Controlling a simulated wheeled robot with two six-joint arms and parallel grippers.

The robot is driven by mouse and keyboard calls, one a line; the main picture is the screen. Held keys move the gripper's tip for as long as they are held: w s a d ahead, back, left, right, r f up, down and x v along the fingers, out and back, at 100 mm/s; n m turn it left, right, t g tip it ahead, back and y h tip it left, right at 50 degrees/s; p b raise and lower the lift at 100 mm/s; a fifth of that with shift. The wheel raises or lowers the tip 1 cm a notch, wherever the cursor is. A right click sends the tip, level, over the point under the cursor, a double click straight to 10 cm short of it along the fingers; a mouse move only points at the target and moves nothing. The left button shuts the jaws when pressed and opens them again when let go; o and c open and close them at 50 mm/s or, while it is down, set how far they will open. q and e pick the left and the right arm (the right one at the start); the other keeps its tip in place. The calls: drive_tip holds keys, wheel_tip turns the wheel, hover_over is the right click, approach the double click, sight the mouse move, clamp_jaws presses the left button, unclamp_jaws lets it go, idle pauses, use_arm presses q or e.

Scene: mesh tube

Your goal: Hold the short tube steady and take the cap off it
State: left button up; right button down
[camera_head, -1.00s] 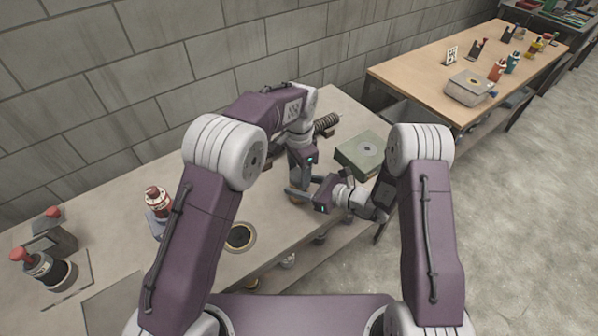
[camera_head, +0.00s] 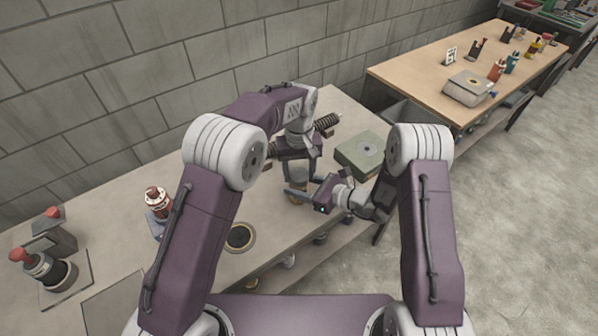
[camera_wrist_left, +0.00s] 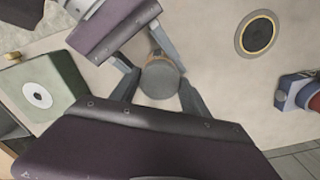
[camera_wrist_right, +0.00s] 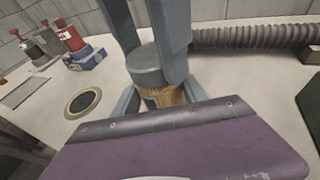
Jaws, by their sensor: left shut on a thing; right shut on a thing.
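The short tube (camera_wrist_right: 165,97) stands upright on the bench, with a brownish body and a grey cap (camera_wrist_right: 146,62) on top. In the left wrist view the round cap (camera_wrist_left: 160,80) is seen from above. My left gripper (camera_wrist_left: 160,88) points down from above and is shut on the cap. My right gripper (camera_wrist_right: 158,100) comes in low from the side and is shut on the tube's body. In the head view the tube (camera_head: 298,198) is mostly hidden by both grippers. Whether a gap shows between cap and body cannot be told.
A ringed hole (camera_head: 239,237) lies in the bench to the left. A red bottle on a blue block (camera_head: 157,203) stands beyond it. A green box (camera_head: 361,153) is close on the right, and a ribbed hose (camera_head: 327,122) lies behind. The bench's front edge is near.

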sight(299, 174)
use_arm(q)
drive_tip(key=shift+r, duration=1.1)
drive_tip(key=shift+r, duration=2)
use_arm(e)
drive_tip(key=c, duration=0.5)
unclamp_jaws()
drive_tip(key=v, duration=1.2)
